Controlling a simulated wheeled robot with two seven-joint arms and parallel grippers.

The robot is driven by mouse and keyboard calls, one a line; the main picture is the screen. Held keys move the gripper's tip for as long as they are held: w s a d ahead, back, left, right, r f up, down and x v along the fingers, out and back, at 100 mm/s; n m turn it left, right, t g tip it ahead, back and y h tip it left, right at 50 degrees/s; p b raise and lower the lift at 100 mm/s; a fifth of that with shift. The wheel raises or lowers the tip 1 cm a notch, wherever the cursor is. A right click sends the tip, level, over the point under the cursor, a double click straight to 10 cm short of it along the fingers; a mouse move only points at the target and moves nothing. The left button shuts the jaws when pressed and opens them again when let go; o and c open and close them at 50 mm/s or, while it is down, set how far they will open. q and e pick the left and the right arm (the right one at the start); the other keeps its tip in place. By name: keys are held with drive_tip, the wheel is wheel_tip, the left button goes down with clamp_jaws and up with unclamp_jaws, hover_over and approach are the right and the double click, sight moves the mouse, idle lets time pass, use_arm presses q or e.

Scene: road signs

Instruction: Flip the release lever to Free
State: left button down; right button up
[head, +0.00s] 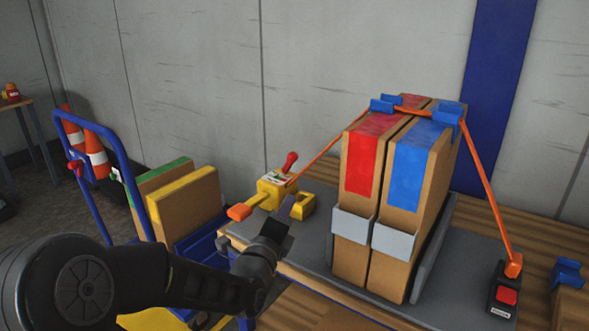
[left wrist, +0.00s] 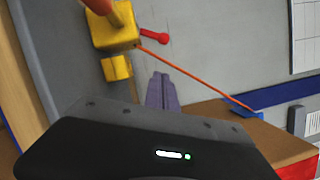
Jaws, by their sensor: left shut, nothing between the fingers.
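A yellow ratchet box (head: 272,190) sits at the left side of the grey deck, with a small label on its face. A red lever with a round knob (head: 290,161) rises from it, tilted up and right; I cannot read its marks. An orange handle (head: 239,212) sticks out to the left. My left gripper (head: 288,207) is shut and empty just in front of the box, its tips near the lower yellow part. The left wrist view shows its fingers (left wrist: 162,92) apart from the red lever (left wrist: 154,38) and below the yellow box (left wrist: 111,33).
An orange strap (head: 322,152) runs from the box over two tall cartons with red (head: 372,160) and blue (head: 412,165) bands, down to a black buckle (head: 503,290) at right.

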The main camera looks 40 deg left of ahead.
use_arm(q)
drive_tip(key=shift+w, duration=0.15)
drive_tip(key=b, duration=0.2)
approach(290, 163)
drive_tip(key=w+d, duration=0.3)
drive_tip(key=w, duration=0.1)
drive_tip(key=shift+d+f, duration=0.1)
drive_tip(key=shift+d, duration=0.25)
drive_tip(key=w+a, duration=0.1)
drive_tip(key=w+a+r+b, duration=0.1)
drive_tip(key=shift+a+r, duration=0.2)
drive_tip(key=shift+a, duration=0.2)
drive_tip(key=shift+w+a+r, duration=0.2)
drive_tip(key=shift+w+a, duration=0.05)
drive_tip(key=shift+a, duration=0.15)
